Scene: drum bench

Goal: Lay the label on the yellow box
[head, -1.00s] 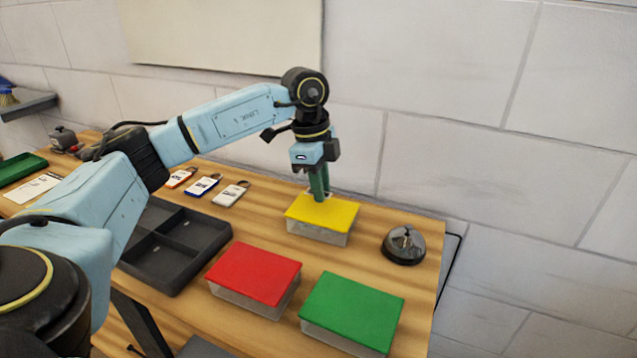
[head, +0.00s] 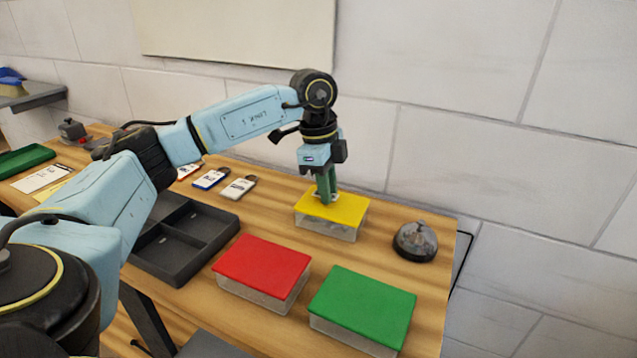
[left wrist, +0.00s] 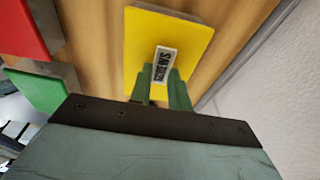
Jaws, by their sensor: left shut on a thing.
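The yellow box (head: 350,207) has a yellow lid and clear sides, and stands at the back right of the bench. Its lid (left wrist: 193,38) fills the middle of the left wrist view. My left gripper (head: 327,198) points down over the lid. In the left wrist view its green fingers (left wrist: 164,82) are shut on the label (left wrist: 166,62), a small white strip with dark lettering. The label is at the lid, but I cannot tell whether it touches. My right gripper is not in view.
A red-lidded box (head: 262,265) and a green-lidded box (head: 362,304) stand in front. A bell (head: 415,242) is to the right. A dark divided tray (head: 170,275) and several tags (head: 238,188) lie left, under and beside my arm.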

